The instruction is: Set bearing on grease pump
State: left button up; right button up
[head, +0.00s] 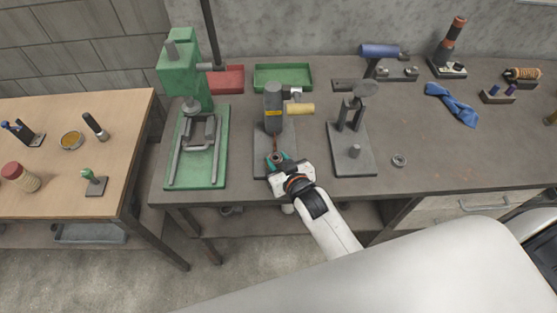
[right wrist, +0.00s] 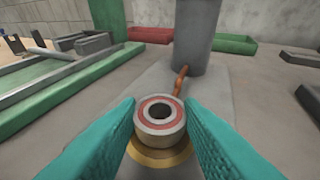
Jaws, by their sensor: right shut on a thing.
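The grease pump (head: 273,105) is a grey cylinder with a yellow label and a tan handle, standing on a grey base plate. Its lower body also shows in the right wrist view (right wrist: 196,35), with a copper-coloured tube (right wrist: 180,80) leading toward a round brass seat (right wrist: 160,158). My right gripper (head: 279,162) is over the front of the plate. Its teal fingers are shut on the bearing (right wrist: 160,128), a steel ring with a red seal and dark bore. The bearing is upright-facing, above or on the brass seat; I cannot tell whether they touch. My left gripper is out of view.
A green press (head: 185,75) stands left of the pump. A grey stand (head: 352,150) with a round plate is on the right. A small metal ring (head: 399,160) lies farther right. Red (head: 228,78) and green (head: 283,77) trays sit behind. The front right bench top is mostly clear.

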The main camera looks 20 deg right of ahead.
jog(key=shift+f, duration=0.1)
jog(key=o, duration=1.1)
